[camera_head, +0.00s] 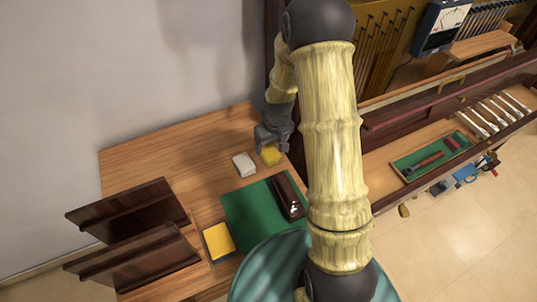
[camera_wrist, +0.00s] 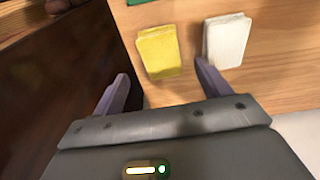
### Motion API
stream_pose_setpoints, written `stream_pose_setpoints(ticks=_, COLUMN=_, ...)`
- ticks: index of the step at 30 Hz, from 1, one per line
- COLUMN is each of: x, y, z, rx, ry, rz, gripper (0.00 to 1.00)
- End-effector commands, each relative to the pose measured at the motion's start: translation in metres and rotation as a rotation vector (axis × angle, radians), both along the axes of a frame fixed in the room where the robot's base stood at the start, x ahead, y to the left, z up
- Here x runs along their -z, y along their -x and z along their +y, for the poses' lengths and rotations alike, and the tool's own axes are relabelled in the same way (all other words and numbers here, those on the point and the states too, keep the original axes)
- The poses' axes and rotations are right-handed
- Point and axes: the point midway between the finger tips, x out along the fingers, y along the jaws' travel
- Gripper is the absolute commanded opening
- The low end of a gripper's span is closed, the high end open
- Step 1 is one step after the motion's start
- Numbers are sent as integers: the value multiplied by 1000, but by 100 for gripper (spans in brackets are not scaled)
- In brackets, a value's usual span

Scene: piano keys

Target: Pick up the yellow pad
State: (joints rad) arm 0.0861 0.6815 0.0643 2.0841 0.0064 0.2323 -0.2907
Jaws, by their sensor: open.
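The yellow pad (camera_head: 270,155) lies on the wooden table, to the right of a white pad (camera_head: 243,165). In the wrist view the yellow pad (camera_wrist: 159,50) is close ahead of my gripper (camera_wrist: 162,72), which is open and empty. The yellow pad appears between the lines of the two fingers, with the right fingertip near the white pad (camera_wrist: 227,40). In the head view my gripper (camera_head: 273,138) is just behind the yellow pad and points down at the table. I cannot tell its exact height above the table.
A green mat (camera_head: 240,207) with a dark case (camera_head: 288,196) lies in front of the pads. A dark vertical panel (camera_wrist: 60,75) is close to the left finger.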

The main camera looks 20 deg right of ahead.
Motion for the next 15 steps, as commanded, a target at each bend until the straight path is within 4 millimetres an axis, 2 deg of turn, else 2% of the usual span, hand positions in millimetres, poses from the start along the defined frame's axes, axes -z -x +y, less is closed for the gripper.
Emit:
stream_pose_setpoints(ticks=10, x=39, y=-4, z=5, rx=-2, ry=-1, rz=4, gripper=76)
stream_pose_setpoints(ticks=15, x=50, y=-6, z=7, rx=-6, ry=0, rz=0, gripper=76)
